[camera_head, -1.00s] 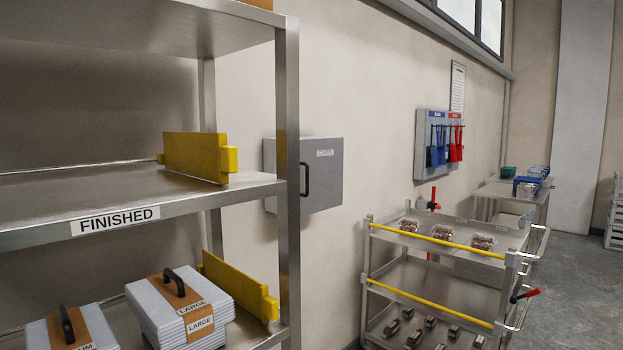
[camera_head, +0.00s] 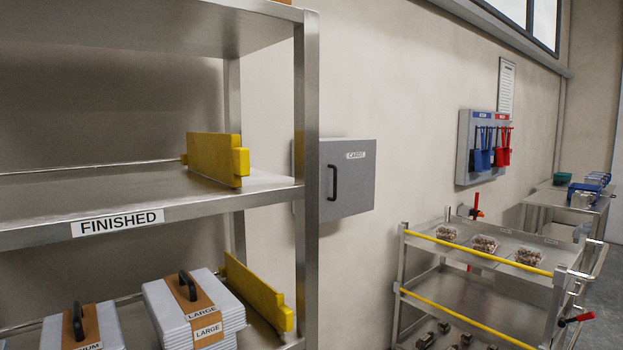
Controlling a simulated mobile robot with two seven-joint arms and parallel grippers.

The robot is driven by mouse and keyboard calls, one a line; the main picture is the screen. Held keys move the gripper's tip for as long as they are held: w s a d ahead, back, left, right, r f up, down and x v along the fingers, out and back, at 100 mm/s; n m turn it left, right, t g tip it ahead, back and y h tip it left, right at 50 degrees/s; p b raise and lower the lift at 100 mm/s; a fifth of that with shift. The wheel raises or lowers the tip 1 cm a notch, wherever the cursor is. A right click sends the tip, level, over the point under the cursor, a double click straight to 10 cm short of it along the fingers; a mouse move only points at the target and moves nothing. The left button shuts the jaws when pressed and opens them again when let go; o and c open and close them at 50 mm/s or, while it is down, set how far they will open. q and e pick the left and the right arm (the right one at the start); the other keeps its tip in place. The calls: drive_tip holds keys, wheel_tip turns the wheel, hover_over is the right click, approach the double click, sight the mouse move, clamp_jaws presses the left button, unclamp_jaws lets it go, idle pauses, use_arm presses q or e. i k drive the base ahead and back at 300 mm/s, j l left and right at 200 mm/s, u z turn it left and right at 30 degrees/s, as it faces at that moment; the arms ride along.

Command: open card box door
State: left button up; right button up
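The card box (camera_head: 355,185) is a grey wall cabinet with a label reading "CARDS" on its front. Its door is shut, and a dark vertical handle (camera_head: 334,183) sits near the door's left edge. The upright post of the steel shelf stands in front of the box's left side and hides part of it. Neither of my grippers shows in the head view.
A trolley (camera_head: 480,321) with yellow rails stands at the lower right. A tool board (camera_head: 466,150) hangs on the wall beyond.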

sight(348, 169)
drive_tip(key=i+l+u, duration=0.1)
drive_tip(key=u, duration=0.25)
drive_tip(key=i+l+u, duration=0.1)
drive_tip(key=u, duration=0.25)
drive_tip(key=l+u, duration=0.2)
drive_tip(key=u, duration=0.15)
drive_tip(key=i+l+u, duration=0.25)
drive_tip(key=l, duration=0.2)
drive_tip(key=l+u, duration=0.2)
drive_tip(key=l, duration=0.2)
drive_tip(key=l+u, duration=0.35)
drive_tip(key=l, duration=1.5)
drive_tip(key=i, duration=0.05)
